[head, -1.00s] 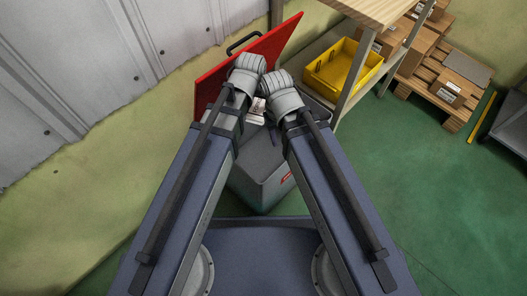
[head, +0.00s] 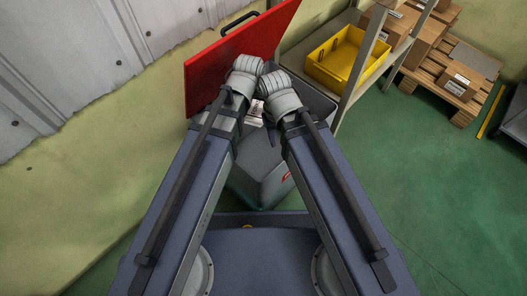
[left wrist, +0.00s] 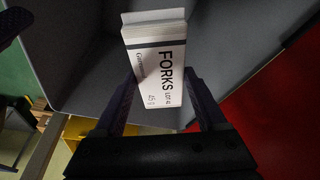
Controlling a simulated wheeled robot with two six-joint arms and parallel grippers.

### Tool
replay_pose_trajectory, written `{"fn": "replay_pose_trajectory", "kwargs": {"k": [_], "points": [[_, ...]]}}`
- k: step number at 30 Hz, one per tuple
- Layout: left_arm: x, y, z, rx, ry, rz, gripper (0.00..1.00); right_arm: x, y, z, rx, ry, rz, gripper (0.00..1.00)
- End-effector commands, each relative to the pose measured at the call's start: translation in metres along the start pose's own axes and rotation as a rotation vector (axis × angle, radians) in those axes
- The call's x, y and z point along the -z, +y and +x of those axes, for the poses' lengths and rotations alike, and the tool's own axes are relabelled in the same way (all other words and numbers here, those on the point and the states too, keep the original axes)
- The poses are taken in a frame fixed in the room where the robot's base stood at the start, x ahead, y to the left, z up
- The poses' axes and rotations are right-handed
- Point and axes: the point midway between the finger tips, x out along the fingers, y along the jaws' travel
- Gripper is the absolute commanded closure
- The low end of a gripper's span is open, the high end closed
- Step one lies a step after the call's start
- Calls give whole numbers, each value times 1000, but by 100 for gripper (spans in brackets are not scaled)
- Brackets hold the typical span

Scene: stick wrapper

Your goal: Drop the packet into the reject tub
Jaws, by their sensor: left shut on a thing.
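A white packet printed "FORKS" (left wrist: 158,68) is between the fingers of my left gripper (left wrist: 165,98), which is shut on it. The packet also shows small in the head view (head: 255,117), partly hidden by my arms. A grey tub (head: 258,172) with a red label stands below and ahead of my wrists. Its raised red lid (head: 235,58) has a black handle. In the left wrist view, the grey tub walls (left wrist: 85,45) are beyond the packet. My right gripper (head: 271,135) shows only as a small dark part below its wrist.
A yellow bin (head: 345,62) holding small items sits on a shelf unit to the right of the tub. Cardboard boxes (head: 457,84) rest on a wooden pallet (head: 478,62) behind it. A grey wall is on the left.

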Motion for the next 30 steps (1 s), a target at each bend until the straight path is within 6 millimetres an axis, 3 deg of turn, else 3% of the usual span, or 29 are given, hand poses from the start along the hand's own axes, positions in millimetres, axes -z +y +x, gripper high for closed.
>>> {"fn": "replay_pose_trajectory", "kwargs": {"k": [3, 12, 13, 20, 30], "points": [[-4, 0, 14, 0, 0, 0, 81, 1, -2, 14, 1, 1, -2, 50], [-4, 0, 13, 0, 0, 0, 81, 1, -2, 14, 2, 1, -3, 50], [-4, 0, 13, 0, 0, 0, 25, 1, -2, 14, 2, 1, -3, 50], [-4, 0, 14, 0, 0, 0, 0, 1, -2, 14, 2, 1, -3, 50], [-4, 0, 10, 0, 0, 0, 0, 1, -2, 11, 2, 1, -3, 50]]}}
